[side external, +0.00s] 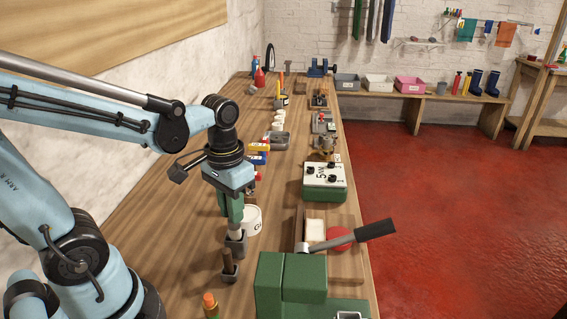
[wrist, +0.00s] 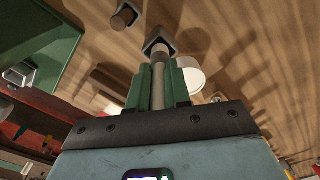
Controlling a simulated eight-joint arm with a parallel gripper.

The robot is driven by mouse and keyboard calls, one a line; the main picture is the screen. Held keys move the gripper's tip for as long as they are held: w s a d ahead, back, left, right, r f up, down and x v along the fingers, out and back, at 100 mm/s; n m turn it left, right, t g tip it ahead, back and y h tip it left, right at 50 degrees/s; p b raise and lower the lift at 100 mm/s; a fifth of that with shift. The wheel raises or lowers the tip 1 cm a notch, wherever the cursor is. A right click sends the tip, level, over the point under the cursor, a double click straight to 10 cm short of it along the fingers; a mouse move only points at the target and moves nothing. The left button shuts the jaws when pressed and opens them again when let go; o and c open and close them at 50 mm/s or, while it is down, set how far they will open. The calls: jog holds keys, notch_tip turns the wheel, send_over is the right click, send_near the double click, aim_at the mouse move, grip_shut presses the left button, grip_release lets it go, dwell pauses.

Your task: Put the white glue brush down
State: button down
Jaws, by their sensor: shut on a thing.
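My gripper (side external: 234,218) points down with its green fingers shut on the pale handle of the white glue brush (side external: 236,232). In the wrist view the brush (wrist: 158,82) runs between the green fingers (wrist: 160,68). Its lower end meets a small grey square holder (side external: 236,247), also seen in the wrist view (wrist: 158,41). I cannot tell how deep it sits or whether the holder bears it. The bristles are hidden. A white pot (side external: 253,221), partly hidden by the gripper, stands close behind; it also shows in the wrist view (wrist: 191,78).
A second grey holder with a brown handle (side external: 228,261) stands nearer the camera. A green lever machine (side external: 290,280) and a green box with black knobs (side external: 324,180) stand to the right. Bare wooden bench (side external: 165,235) lies to the left.

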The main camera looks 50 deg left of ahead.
jog(key=shift+f, duration=1.9)
jog(key=shift+f, duration=0.15)
jog(key=c, duration=1.1)
grip_release()
notch_tip(320, 180, up, 12)
jog(key=shift+w+d+f+m+t, duration=0.35)
jog(key=shift+w+f+t, duration=0.25)
jog(key=shift+t, duration=0.6)
jog(key=shift+w+d+f+m+t, duration=0.25)
jog(key=shift+w+d+f+t, duration=0.35)
jog(key=shift+t, duration=0.6)
jog(key=shift+w+d+f+m+t, duration=0.3)
jog(key=shift+w+f+t, duration=0.25)
jog(key=shift+t, duration=0.65)
jog(key=shift+s+f, duration=0.1)
